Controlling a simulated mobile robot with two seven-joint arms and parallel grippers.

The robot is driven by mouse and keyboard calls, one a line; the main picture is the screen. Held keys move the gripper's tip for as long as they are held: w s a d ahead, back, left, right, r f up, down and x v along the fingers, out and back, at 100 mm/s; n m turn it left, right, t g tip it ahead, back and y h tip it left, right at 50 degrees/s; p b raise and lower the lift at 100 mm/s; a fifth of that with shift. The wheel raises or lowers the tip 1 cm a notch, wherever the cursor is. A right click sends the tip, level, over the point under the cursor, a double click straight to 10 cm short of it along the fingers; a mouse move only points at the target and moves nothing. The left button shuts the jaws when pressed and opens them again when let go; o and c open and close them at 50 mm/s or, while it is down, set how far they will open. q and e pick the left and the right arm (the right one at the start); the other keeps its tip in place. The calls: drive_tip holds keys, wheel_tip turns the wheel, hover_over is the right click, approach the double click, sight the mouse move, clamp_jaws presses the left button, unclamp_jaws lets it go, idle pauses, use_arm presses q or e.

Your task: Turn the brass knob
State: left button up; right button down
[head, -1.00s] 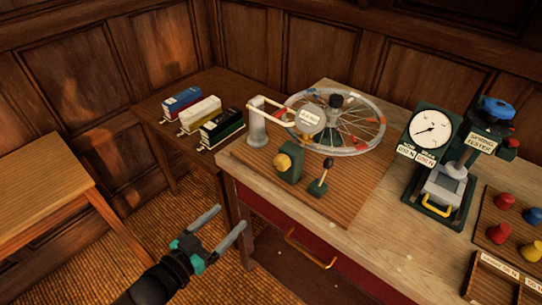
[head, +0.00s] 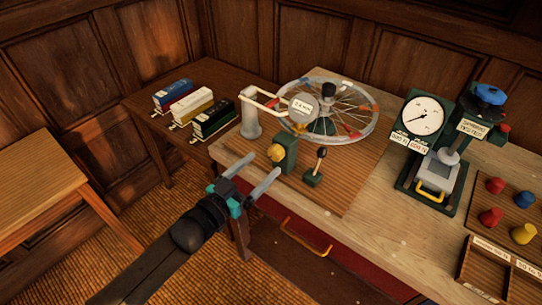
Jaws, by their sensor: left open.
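The brass knob (head: 275,153) sits on the left face of a small green box (head: 286,156) on a ribbed wooden board on the bench. My left gripper (head: 256,170) is open, with its two grey fingers pointing up and right toward the knob. The fingertips are just below and left of the knob, and nothing is between them. I cannot tell whether a fingertip touches the box. My right gripper is not in view.
A black-knobbed lever (head: 318,166) stands just right of the green box. Behind are a spoked wheel (head: 350,110) and a grey post (head: 250,120) with a bent arm. A dial tester (head: 425,150) stands right.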

sight(274, 157)
use_arm(q)
drive_tip(key=shift+x, duration=2.45)
drive_tip(key=shift+c, duration=0.3)
clamp_jaws()
drive_tip(key=shift+s+m, duration=0.1)
drive_tip(key=shift+m, duration=0.2)
drive_tip(key=m, duration=0.3)
drive_tip(key=shift+m, duration=0.3)
drive_tip(key=m, duration=0.4)
drive_tip(key=shift+d+f+m, duration=0.1)
drive_tip(key=shift+m, duration=0.2)
drive_tip(key=m+b, duration=0.1)
drive_tip(key=m, duration=0.3)
drive_tip(key=shift+s+f+m, duration=0.1)
drive_tip(key=shift+m, duration=0.2)
drive_tip(key=m+b, duration=0.1)
drive_tip(key=m, duration=0.3)
